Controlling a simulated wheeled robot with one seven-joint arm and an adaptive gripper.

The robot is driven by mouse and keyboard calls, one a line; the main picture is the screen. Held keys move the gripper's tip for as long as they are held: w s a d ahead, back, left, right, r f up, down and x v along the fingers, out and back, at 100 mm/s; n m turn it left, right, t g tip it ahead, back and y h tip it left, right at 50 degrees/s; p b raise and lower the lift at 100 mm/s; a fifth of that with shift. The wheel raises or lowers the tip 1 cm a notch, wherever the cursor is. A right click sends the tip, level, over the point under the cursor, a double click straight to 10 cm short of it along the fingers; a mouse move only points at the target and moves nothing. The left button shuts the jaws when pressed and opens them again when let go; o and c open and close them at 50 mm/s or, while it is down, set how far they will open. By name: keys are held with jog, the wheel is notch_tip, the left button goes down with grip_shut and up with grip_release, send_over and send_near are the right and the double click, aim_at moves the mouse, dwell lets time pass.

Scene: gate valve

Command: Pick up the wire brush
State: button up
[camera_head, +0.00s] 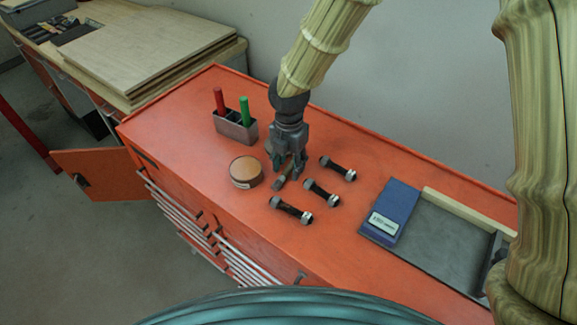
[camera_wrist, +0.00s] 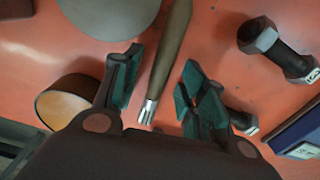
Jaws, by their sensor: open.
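A slim olive-brown handle with a silver metal end, which looks like the wire brush (camera_wrist: 169,50), lies on the orange cabinet top. In the wrist view it runs between my two green-padded fingers, with clear gaps on both sides. My gripper (camera_wrist: 158,85) is open around it and holds nothing. In the head view my gripper (camera_head: 287,171) points down over the cabinet, and part of the brush (camera_head: 281,183) shows at the fingertips. The rest of it there is hidden by the fingers. I cannot see any bristles.
Several dark bolts with nuts (camera_head: 293,210) lie close by on the orange cabinet (camera_head: 190,120). A round tin (camera_head: 246,171) stands left, and a holder with red and green sticks (camera_head: 236,125) behind. A blue box (camera_head: 393,208) and grey tray (camera_head: 440,240) are right.

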jog(key=shift+f, duration=0.1)
jog(key=shift+c, duration=0.2)
grip_shut()
